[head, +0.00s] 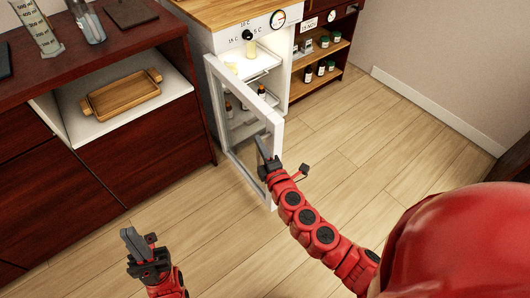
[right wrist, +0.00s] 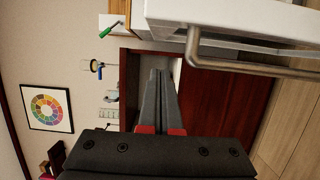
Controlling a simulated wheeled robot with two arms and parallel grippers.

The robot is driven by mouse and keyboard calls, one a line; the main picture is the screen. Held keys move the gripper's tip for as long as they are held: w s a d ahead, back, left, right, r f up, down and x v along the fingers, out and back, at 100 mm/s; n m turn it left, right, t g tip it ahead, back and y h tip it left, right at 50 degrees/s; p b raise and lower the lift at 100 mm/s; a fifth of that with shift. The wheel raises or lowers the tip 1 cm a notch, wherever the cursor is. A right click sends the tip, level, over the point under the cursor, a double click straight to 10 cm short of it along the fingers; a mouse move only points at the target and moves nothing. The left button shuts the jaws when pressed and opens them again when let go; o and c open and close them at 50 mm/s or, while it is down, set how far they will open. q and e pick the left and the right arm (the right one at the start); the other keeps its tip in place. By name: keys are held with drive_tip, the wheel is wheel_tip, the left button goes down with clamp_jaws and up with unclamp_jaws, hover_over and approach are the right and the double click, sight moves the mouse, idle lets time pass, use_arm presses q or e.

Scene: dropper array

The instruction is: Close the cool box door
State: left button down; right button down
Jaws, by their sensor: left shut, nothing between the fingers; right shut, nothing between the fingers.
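The cool box (head: 233,43) is a white cabinet under a wooden top. Its white-framed glass door (head: 278,132) stands wide open, swung out toward me from the left side of the opening. My right gripper (head: 261,150) is shut and empty at the door's free edge, overlapping its frame; I cannot tell whether it touches. In the right wrist view, a white panel edge with a grey metal handle (right wrist: 250,66) lies beside the shut fingers (right wrist: 160,95), apart from them. My left gripper (head: 131,238) is shut and empty, low over the floor at left.
Bottles stand on shelves inside the cool box. A dark red cabinet (head: 140,155) with a wooden tray (head: 122,95) in its open niche stands at left. An open shelf (head: 325,52) with small jars is right of the cool box. The wooden floor (head: 350,130) at right is clear.

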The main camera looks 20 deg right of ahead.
sight(266, 136)
drive_tip(key=w, duration=0.1)
drive_tip(key=w+d, duration=0.1)
drive_tip(key=w, duration=0.1)
drive_tip(key=w+d, duration=0.1)
drive_tip(key=shift+w, duration=0.4)
drive_tip(key=shift+w+d, duration=0.2)
drive_tip(key=shift+d, duration=0.55)
drive_tip(key=shift+d, duration=0.15)
